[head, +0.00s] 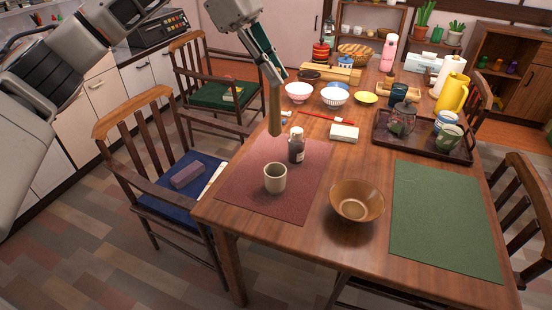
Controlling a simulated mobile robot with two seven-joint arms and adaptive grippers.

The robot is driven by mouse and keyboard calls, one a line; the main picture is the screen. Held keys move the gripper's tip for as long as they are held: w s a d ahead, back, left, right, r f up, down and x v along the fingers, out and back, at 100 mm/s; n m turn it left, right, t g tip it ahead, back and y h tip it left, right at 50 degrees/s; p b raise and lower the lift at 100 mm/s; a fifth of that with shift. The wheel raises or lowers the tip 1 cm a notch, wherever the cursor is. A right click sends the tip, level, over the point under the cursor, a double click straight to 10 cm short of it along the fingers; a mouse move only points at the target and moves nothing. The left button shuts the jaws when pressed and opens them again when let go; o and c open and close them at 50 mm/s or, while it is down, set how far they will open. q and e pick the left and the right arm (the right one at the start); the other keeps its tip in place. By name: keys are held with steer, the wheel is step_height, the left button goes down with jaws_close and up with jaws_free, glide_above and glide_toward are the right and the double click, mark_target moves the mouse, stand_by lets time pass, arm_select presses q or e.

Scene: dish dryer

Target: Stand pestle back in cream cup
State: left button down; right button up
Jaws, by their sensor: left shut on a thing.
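The cream cup (275,179) stands upright on the red-brown mat (250,200) at the front left of the table, and its opening looks empty. The pestle (274,108) is a light wooden stick that hangs nearly upright, thicker end down. My left gripper (269,66) is shut on its upper end. The pestle's lower end shows above and behind the cup in the picture, apart from it. Its height over the table is hard to tell. My right gripper is not in view.
A dark bottle with a white cap (296,146) stands on the mat just behind the cup. A brown bowl (357,201) sits to the right, beside a green mat (445,220).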

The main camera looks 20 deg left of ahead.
arm_select(q)
step_height(320, 180, down, 14)
steer(key=shift+w+r+b, duration=0.1)
steer(key=shift+r+b, duration=0.15)
steer(key=shift+b, duration=0.8)
step_height(320, 180, down, 4)
steer(key=shift+f+b, duration=0.2)
steer(key=shift+b, duration=0.2)
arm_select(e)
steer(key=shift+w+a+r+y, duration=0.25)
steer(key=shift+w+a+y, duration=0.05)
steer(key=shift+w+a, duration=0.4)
arm_select(q)
steer(key=c, duration=1.9)
jaws_free()
steer(key=p, duration=0.2)
glide_toward(274, 126)
steer(key=shift+w+a+f, duration=0.25)
steer(key=shift+a+f, duration=0.05)
steer(key=shift+f, duration=0.3)
steer(key=shift+w+a+f, duration=0.25)
steer(key=shift+w+f, duration=0.05)
steer(key=shift+f, duration=0.3)
steer(key=shift+w+a+f, duration=0.25)
steer(key=shift+a+f, duration=0.05)
steer(key=shift+f, duration=0.3)
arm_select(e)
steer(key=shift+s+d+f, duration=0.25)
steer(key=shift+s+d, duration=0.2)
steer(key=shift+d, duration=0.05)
